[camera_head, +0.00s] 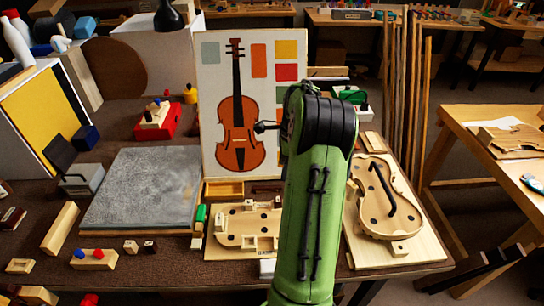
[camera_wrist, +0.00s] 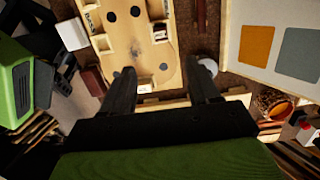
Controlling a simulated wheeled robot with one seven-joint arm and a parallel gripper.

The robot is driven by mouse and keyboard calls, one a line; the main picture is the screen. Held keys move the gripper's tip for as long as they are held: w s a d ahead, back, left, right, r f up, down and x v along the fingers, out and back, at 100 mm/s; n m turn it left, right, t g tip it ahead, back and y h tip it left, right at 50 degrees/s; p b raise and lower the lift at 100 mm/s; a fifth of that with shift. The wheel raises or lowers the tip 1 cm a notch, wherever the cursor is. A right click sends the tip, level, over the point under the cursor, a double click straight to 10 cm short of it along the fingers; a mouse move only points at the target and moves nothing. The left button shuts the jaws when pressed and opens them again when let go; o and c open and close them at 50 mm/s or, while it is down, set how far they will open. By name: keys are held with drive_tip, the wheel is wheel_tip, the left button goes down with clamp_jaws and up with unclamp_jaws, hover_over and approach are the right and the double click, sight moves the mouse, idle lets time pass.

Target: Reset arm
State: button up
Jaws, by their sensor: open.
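My gripper (camera_wrist: 162,84) shows in the wrist view with its two dark fingers spread wide and nothing between them. It is open above the workbench, with a pale violin-shaped wooden form (camera_wrist: 148,35) beyond the fingertips. In the head view my green arm rises at the centre and hides part of the bench. The wooden form (camera_head: 232,241) lies left of the arm there. A violin body (camera_head: 402,216) lies on a board to the right of the arm.
A grey slab (camera_head: 140,192) lies at left. Small blocks and tools crowd the front left. Tall wooden strips (camera_head: 424,100) stand behind at right.

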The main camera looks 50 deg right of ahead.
drive_tip(key=w+a+r+n+t+h+p, duration=0.1)
drive_tip(key=a+r+n, duration=0.55)
drive_tip(key=a, duration=0.35)
drive_tip(key=w+a+r+n+h+p, duration=0.1)
drive_tip(key=a+r+n, duration=0.55)
drive_tip(key=a, duration=0.45)
drive_tip(key=s+a+r+n+t+y+p, duration=0.1)
drive_tip(key=s+a+r+n+t, duration=0.2)
drive_tip(key=s+a+n, duration=1)
drive_tip(key=shift+a+n+t, duration=0.3)
drive_tip(key=shift+a+n, duration=0.6)
drive_tip(key=shift+a, duration=0.15)
